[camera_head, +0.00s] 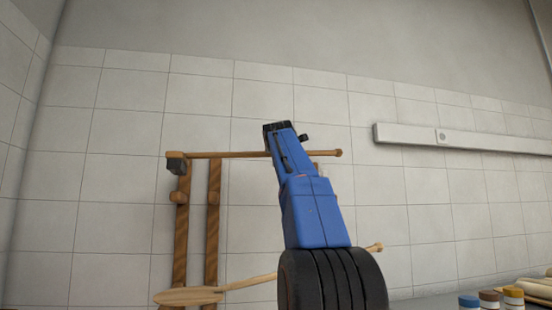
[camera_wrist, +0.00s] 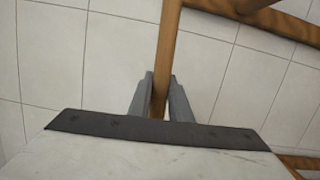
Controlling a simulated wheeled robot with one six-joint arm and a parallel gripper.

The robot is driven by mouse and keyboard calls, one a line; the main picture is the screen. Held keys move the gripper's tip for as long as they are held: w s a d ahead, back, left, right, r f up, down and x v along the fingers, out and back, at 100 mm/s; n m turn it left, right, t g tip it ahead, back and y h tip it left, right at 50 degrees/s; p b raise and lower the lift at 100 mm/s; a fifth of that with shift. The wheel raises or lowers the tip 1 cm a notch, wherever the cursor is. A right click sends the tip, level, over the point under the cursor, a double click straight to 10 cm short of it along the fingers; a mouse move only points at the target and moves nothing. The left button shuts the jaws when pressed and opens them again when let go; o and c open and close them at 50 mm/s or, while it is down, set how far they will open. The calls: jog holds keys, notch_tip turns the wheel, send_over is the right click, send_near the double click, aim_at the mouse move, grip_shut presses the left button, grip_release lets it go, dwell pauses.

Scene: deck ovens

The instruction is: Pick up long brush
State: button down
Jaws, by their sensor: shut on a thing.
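The long brush has a thin wooden handle (camera_head: 225,154) and a dark head (camera_head: 176,163) at its left end. In the head view it lies nearly level across the upper part of a wooden wall rack. The handle also shows in the wrist view (camera_wrist: 168,40), running down between the fingers. My gripper (camera_wrist: 160,76) is shut on this handle, one grey finger on each side. In the head view my blue arm covers part of the handle, and the fingers are hidden. I cannot tell whether the brush still touches the rack.
The rack has two wooden uprights (camera_head: 182,240) with pegs against a tiled wall. A wooden peel (camera_head: 188,297) lies across it lower down, partly behind my arm. A pale rail (camera_head: 475,142) runs along the wall at right. Several capped jars (camera_head: 489,299) stand at the bottom right.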

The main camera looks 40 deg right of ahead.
jog(key=s+d+v, duration=0.2)
jog(key=v, duration=1)
jog(key=shift+s+a, duration=0.25)
jog(key=shift+s, duration=0.05)
jog(key=shift+r, duration=0.1)
